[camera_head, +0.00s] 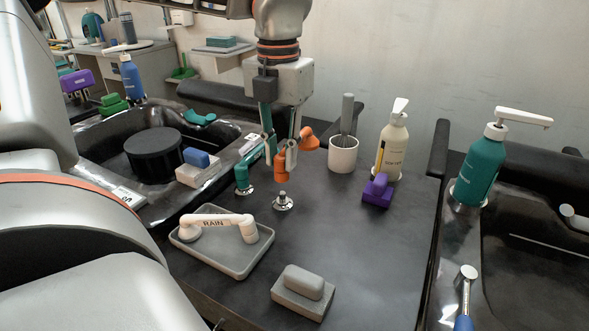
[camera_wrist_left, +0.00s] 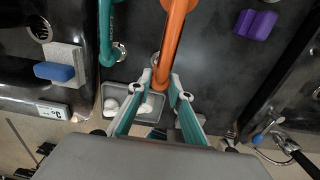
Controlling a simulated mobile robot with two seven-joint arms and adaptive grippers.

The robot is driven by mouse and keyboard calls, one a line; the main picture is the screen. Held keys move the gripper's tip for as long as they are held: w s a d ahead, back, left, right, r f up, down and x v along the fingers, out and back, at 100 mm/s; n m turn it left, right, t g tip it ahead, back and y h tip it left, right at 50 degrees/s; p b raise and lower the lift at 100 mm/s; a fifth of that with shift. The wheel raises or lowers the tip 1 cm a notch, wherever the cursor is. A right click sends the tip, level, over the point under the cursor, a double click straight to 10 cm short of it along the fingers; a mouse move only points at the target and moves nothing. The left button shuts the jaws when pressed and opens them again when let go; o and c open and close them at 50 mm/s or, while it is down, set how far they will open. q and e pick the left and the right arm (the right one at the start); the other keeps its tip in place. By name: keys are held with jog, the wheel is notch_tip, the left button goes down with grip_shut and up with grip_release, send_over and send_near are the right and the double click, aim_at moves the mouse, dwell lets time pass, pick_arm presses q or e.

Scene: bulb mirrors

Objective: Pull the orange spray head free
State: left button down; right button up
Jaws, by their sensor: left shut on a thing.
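My left gripper (camera_head: 284,150) points down over the dark counter and is shut on the orange spray head (camera_head: 282,169). In the left wrist view the orange spray head (camera_wrist_left: 171,40) runs between the fingers (camera_wrist_left: 162,82). In the head view its lower end hangs just above a metal stub (camera_head: 283,203) on the counter, with a small gap between them. The teal spray head (camera_head: 243,178) stands on its own metal base to the left, close to the gripper. My right gripper is not in view.
A grey tray (camera_head: 243,268) holds a white piece marked RAIN (camera_head: 215,222). A grey block (camera_head: 303,288), a purple block (camera_head: 378,190), a white cup (camera_head: 343,155) and a cream bottle (camera_head: 391,145) stand around. The counter right of the stub is clear.

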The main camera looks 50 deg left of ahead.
pick_arm(q)
jog(key=shift+r+p, duration=0.45)
jog(key=shift+r, duration=1.6)
